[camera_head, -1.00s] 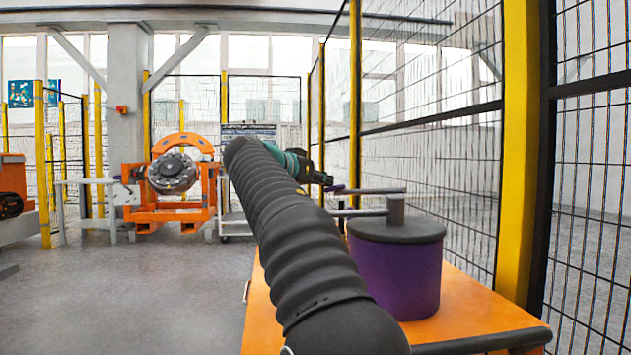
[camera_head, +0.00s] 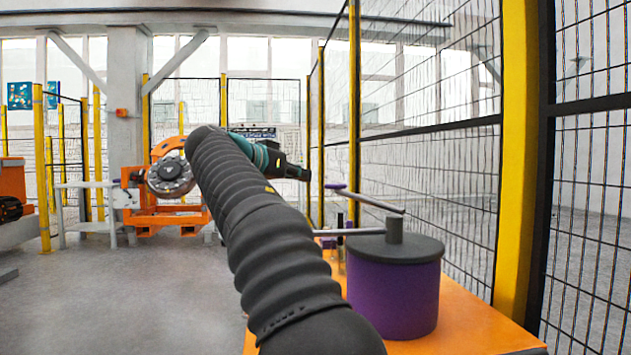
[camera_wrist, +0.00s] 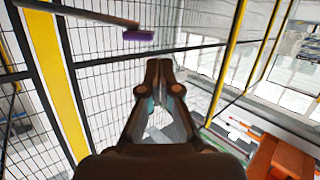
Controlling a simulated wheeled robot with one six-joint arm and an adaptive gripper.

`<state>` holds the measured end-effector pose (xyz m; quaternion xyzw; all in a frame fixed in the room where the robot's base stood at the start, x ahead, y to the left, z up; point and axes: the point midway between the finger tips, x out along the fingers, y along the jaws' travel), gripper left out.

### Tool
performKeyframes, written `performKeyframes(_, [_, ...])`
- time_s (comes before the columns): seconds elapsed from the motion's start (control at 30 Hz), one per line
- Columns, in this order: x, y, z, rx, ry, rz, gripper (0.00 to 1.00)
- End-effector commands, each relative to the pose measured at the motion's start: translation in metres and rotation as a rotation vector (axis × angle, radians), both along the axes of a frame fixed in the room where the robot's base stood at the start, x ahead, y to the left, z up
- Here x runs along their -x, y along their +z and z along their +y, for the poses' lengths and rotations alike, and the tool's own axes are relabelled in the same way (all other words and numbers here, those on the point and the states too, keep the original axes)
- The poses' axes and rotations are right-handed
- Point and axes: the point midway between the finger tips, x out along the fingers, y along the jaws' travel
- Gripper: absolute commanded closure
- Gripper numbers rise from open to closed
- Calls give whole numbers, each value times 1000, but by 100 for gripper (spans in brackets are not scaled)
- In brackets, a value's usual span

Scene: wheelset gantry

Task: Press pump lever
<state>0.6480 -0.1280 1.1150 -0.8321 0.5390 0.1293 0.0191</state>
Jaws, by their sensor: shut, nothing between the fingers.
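The pump is a purple cylinder (camera_head: 394,295) with a dark grey lid and a short post. Its thin grey lever (camera_head: 370,200) runs from the post to the left and slopes up to a purple end (camera_head: 335,186). In the wrist view the purple lever end (camera_wrist: 139,35) is at the upper left, apart from my fingers. My gripper (camera_wrist: 159,68) is shut and empty. In the head view my gripper (camera_head: 307,174) is just left of the purple end and slightly higher in the picture. My arm hides part of the cart below.
The pump stands on an orange cart top (camera_head: 470,325). A second grey bar (camera_head: 350,232) extends left below the lever. A mesh fence with yellow posts (camera_head: 515,150) stands close on the right. An orange wheelset stand (camera_head: 165,215) is farther back. Grey floor at left is clear.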

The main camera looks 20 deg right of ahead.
Motion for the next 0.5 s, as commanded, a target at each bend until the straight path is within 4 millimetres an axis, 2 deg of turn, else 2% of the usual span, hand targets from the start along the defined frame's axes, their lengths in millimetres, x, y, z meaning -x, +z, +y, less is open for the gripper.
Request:
performKeyframes(0.1, [7,5,18,1,3,-1,100])
performKeyframes(0.2, [10,8,27,0,2,-2,100])
performKeyframes(0.5, [14,10,34,1,0,-1,100])
